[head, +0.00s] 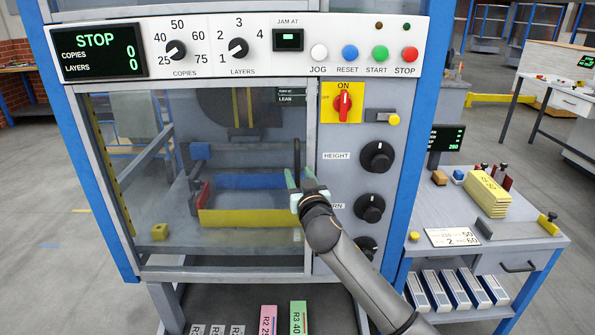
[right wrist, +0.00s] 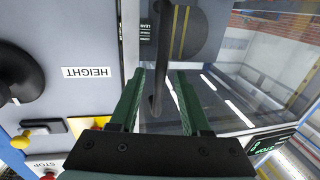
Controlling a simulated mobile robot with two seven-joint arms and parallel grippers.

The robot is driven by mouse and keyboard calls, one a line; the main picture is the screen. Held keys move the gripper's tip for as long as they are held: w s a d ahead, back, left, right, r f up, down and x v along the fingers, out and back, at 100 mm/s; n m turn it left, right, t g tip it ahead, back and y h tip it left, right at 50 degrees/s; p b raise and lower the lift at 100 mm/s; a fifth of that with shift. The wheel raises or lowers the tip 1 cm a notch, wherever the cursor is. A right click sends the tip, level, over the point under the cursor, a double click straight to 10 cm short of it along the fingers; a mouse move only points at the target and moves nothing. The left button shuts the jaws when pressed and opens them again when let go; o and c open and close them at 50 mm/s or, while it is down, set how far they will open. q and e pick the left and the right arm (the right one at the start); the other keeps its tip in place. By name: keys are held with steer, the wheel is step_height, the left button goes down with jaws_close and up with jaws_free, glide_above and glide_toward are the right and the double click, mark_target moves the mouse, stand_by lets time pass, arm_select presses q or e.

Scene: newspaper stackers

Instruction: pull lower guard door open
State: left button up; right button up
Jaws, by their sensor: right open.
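The lower guard door (head: 150,262) is a clear pane in a grey frame on the front of the machine, and it looks shut. Its dark upright bar handle (head: 297,158) is near the door's right edge. My right gripper (head: 297,178), with green fingers, is at the handle's lower part. In the right wrist view the handle (right wrist: 157,95) shows between the two open fingers (right wrist: 161,75), with gaps on both sides. Whether a finger touches it I cannot tell. My left gripper is not in view.
Right of the door is a panel with a yellow and red ON switch (head: 343,102) and black knobs such as the HEIGHT knob (head: 377,157). A grey side table (head: 450,205) with a yellow stack stands at the right. The floor at the left (head: 50,200) is clear.

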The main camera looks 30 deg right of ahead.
steer(key=shift+x, duration=0.85)
jaws_close()
stand_by(0.9)
